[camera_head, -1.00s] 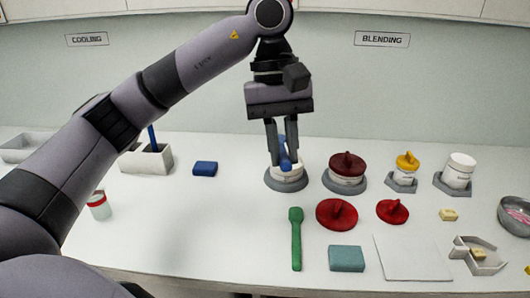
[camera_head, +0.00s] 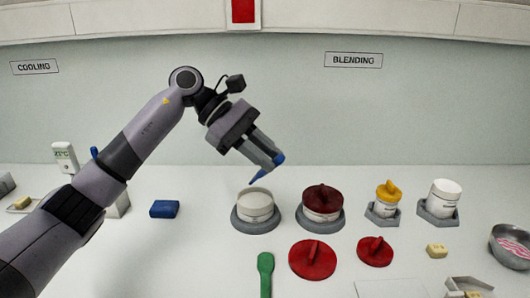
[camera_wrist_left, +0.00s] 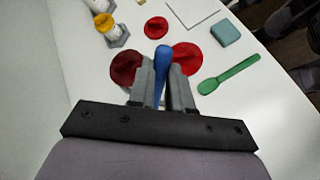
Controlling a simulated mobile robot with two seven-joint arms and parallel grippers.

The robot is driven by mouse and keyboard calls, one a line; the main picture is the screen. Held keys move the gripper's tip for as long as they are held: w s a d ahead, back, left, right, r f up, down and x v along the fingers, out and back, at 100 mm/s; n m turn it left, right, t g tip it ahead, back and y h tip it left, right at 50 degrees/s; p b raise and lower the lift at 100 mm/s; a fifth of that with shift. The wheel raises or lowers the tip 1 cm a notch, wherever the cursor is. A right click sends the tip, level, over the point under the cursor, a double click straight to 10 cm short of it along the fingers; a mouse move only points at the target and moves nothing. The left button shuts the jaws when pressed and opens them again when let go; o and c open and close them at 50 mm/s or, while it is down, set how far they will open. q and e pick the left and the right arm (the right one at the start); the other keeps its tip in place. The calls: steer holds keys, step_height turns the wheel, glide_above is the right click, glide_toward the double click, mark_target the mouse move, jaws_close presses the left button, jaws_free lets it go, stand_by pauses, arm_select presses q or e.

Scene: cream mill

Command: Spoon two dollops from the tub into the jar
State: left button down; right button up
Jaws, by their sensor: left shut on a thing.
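My left gripper (camera_head: 268,158) is shut on a blue spoon (camera_head: 259,175) and holds it tilted, its lower end just above an open white tub (camera_head: 256,208). The spoon also shows between the fingers in the left wrist view (camera_wrist_left: 162,62). Whether it carries any cream I cannot tell. The tub sits in a grey ring holder. Which of these is the task's jar I cannot tell. My right gripper is not in view.
A large red lid (camera_head: 313,262) and a smaller red lid (camera_head: 375,252) lie in front of the containers. A blue block (camera_head: 164,209) is left of the tub; a metal bowl (camera_head: 512,248) is far right.

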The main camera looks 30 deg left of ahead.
arm_select(q)
step_height(320, 180, down, 7)
steer(key=b, duration=0.4)
steer(key=shift+r+b, duration=0.15)
steer(key=shift+b, duration=0.25)
steer(key=shift+r, duration=0.1)
step_height(320, 180, up, 6)
steer(key=p, duration=0.4)
steer(key=shift+r, duration=0.15)
stand_by(0.3)
stand_by(0.5)
